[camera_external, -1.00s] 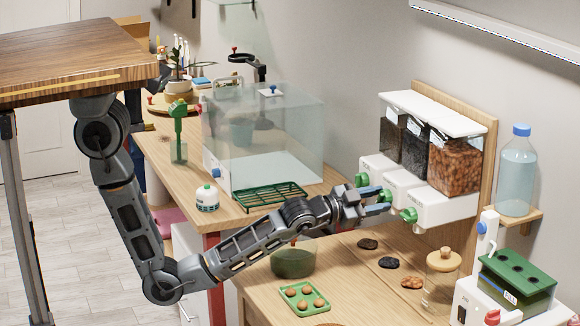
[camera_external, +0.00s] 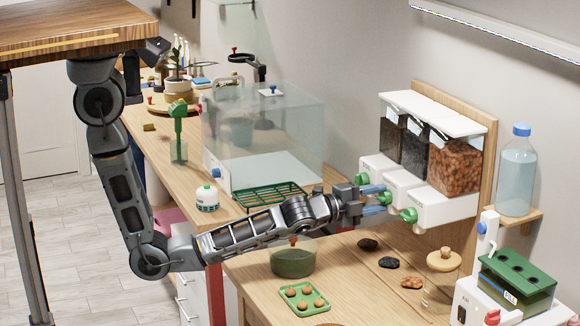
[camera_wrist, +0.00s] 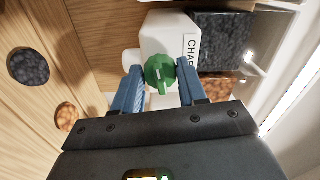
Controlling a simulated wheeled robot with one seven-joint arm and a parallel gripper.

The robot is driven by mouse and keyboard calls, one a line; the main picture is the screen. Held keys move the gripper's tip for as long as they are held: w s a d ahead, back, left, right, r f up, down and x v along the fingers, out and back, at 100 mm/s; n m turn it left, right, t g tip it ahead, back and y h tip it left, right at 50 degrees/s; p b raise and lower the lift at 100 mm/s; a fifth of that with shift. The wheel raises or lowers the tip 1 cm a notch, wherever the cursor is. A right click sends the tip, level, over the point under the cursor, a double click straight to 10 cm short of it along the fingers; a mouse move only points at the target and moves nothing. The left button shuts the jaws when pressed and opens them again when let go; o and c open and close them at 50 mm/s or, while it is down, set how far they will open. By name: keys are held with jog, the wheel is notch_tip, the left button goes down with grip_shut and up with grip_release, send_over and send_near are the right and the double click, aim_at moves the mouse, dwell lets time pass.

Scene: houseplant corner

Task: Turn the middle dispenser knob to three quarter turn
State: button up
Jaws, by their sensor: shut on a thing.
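The dispenser is a row of white units on a wooden backboard, with clear bins above and green knobs in front. The left knob (camera_external: 361,180) and right knob (camera_external: 410,215) stand clear on either side. The bins hold dark material and reddish-brown chunks.
Several small material samples, including a black one (camera_external: 388,262), lie on the wooden counter below. A lidded glass jar (camera_external: 441,281), a green-tinted bowl (camera_external: 293,261) and a green egg-like tray (camera_external: 304,298) stand nearby. A water bottle (camera_external: 517,170) stands right on a shelf.

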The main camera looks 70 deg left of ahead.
jog(key=shift+f+m+p, duration=0.1)
jog(key=shift+m+p, duration=0.2)
jog(key=shift+m, duration=0.3)
jog(key=o, duration=1)
jog(key=shift+o, duration=0.2)
jog(key=s+b, duration=0.1)
jog(key=s, duration=0.6)
jog(key=shift+s, duration=0.4)
